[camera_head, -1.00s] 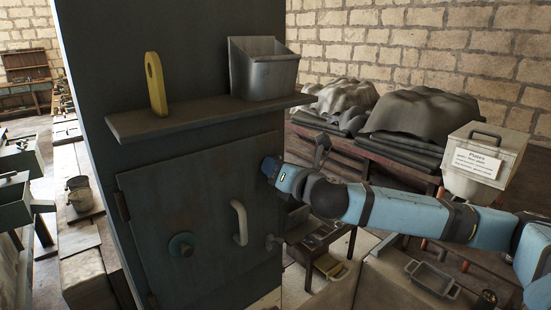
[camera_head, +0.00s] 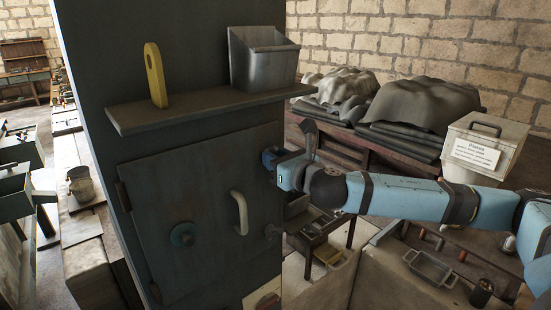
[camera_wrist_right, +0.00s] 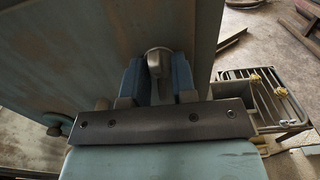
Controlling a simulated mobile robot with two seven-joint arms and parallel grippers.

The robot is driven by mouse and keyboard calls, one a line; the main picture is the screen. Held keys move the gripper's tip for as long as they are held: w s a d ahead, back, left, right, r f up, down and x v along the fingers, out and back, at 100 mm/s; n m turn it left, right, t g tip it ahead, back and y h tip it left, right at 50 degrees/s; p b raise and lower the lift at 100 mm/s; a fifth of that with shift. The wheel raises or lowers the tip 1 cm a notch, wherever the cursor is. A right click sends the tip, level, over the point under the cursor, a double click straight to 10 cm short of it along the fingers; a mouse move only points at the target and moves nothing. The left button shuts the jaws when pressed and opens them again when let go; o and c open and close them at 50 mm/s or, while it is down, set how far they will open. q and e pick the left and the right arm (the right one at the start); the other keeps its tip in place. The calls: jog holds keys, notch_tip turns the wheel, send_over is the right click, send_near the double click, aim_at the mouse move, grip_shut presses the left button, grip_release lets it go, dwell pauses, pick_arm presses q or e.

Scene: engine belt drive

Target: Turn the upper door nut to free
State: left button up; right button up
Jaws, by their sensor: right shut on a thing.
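A grey-blue metal door (camera_head: 205,215) is set in the dark cabinet and looks shut. My right gripper (camera_head: 270,158) is at the upper right edge of the door. In the right wrist view, its two blue fingers (camera_wrist_right: 160,80) are shut on the rounded metal upper door nut (camera_wrist_right: 158,62). In the head view the gripper hides this nut. A lower nut (camera_head: 272,232) shows on the door's right edge below. The door has a pale handle (camera_head: 240,212) and a round teal knob (camera_head: 183,234). My left gripper is not in view.
A shelf (camera_head: 200,109) above the door holds a grey metal bin (camera_head: 262,60) and a yellow piece (camera_head: 155,75). To the right are a cloth-covered table (camera_head: 420,115) and a labelled box (camera_head: 484,148). A metal tray (camera_head: 430,268) is lower right.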

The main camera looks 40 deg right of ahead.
jog(key=o, duration=0.9)
jog(key=shift+s+d+b, duration=0.15)
jog(key=shift+s+b, duration=0.45)
jog(key=shift+s, duration=1.4)
jog(key=shift+s+d+b, duration=0.15)
jog(key=shift+s+b, duration=0.45)
jog(key=shift+s, duration=1.35)
jog(key=shift+s+d+b, duration=0.15)
jog(key=shift+s+b, duration=0.45)
jog(key=shift+s, duration=1.4)
